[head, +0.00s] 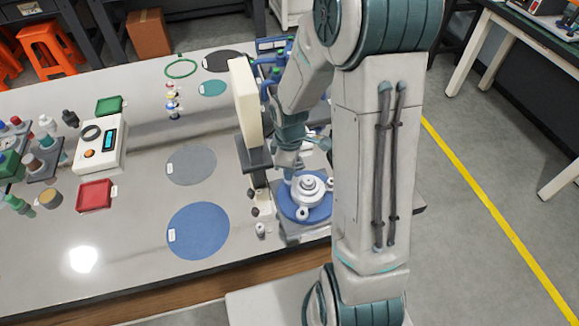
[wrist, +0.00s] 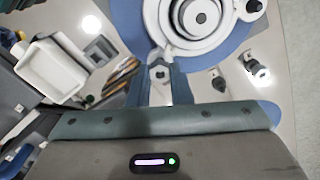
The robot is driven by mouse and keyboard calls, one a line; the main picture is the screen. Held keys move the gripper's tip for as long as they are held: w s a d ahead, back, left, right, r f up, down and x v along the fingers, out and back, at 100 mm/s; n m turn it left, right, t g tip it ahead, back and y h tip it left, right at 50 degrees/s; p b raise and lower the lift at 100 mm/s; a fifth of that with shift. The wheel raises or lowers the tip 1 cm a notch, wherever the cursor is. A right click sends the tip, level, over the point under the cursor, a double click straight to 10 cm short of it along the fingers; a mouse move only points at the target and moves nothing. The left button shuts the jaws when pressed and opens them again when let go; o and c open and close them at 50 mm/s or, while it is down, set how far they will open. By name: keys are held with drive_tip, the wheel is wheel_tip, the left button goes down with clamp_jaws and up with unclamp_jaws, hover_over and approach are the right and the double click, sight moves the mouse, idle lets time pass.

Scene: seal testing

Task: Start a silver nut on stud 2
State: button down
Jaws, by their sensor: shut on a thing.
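A white round flange (head: 308,188) stands on a round blue base at the right end of the bench. In the wrist view its stepped rings and central hole (wrist: 201,18) show at the top. My gripper (head: 290,168) is beside the flange's far left side in the head view, partly hidden by my arm. In the wrist view my gripper (wrist: 160,74) is shut on a small silver nut (wrist: 159,71), close to the flange rim. I cannot tell whether the nut touches a stud. The stud numbers are not readable.
Small loose parts (head: 260,229) stand left of the flange base; in the wrist view a silver one (wrist: 257,69) and a dark one (wrist: 218,81) lie right of my fingers. A blue disc (head: 198,230) and grey disc (head: 191,165) lie flat.

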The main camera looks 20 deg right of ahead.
drive_tip(key=shift+f, duration=0.3)
idle(0.4)
drive_tip(key=shift+f+m+b, duration=0.1)
drive_tip(key=shift+m+b, duration=0.4)
drive_tip(key=shift+m, duration=0.3)
drive_tip(key=shift+s+m+b, duration=0.1)
drive_tip(key=shift+m+b, duration=0.2)
drive_tip(key=shift+m, duration=0.9)
drive_tip(key=shift+m+b, duration=0.3)
drive_tip(key=shift+m, duration=1.7)
